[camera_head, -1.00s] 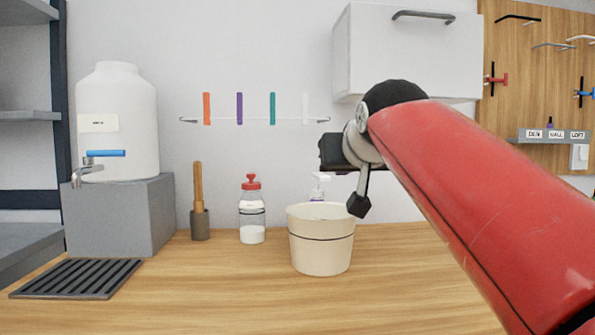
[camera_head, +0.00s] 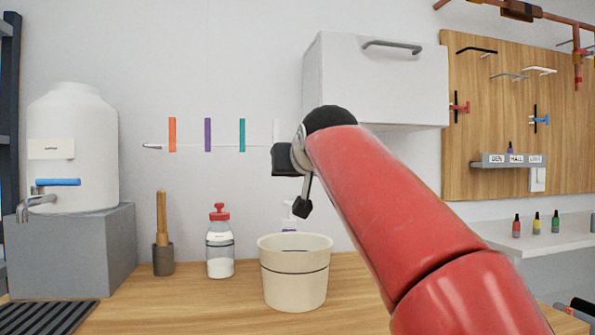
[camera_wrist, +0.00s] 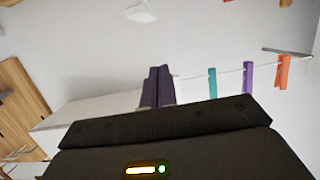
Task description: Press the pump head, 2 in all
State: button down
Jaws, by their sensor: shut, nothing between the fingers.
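A white pump bottle (camera_head: 288,222) with a touch of purple on its body stands behind the beige bucket in the head view. Its lower part is hidden by the bucket and its top is partly beside a dark part of my arm's end. A white shape, likely the pump head (camera_wrist: 142,12), shows at the top edge of the wrist view, which looks upside down. My gripper (camera_wrist: 160,72) shows there with its two purple fingers together, empty and apart from that shape. In the head view my arm's end is above and just behind the bucket; the fingers are not clear.
The beige bucket (camera_head: 295,285) stands in front of the pump bottle. A red-capped bottle (camera_head: 220,255) and a pestle in a pot (camera_head: 163,255) stand to its left. A white wall cabinet (camera_head: 375,80) hangs above right. Colored pegs (camera_head: 207,135) hang on the wall.

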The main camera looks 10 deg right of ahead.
send_over(290, 205)
jog(key=shift+f+p, duration=0.45)
jog(key=shift+f, duration=0.25)
notch_tip(290, 205, down, 4)
jog(key=shift+r+b, duration=0.25)
jog(key=shift+b, duration=0.55)
jog(key=shift+f, duration=0.3)
jog(key=shift+f+b, duration=1)
jog(key=shift+f, duration=0.45)
jog(key=s+r+p, duration=0.2)
jog(key=s+r, duration=0.5)
jog(key=s, duration=0.3)
jog(key=shift+r, duration=0.25)
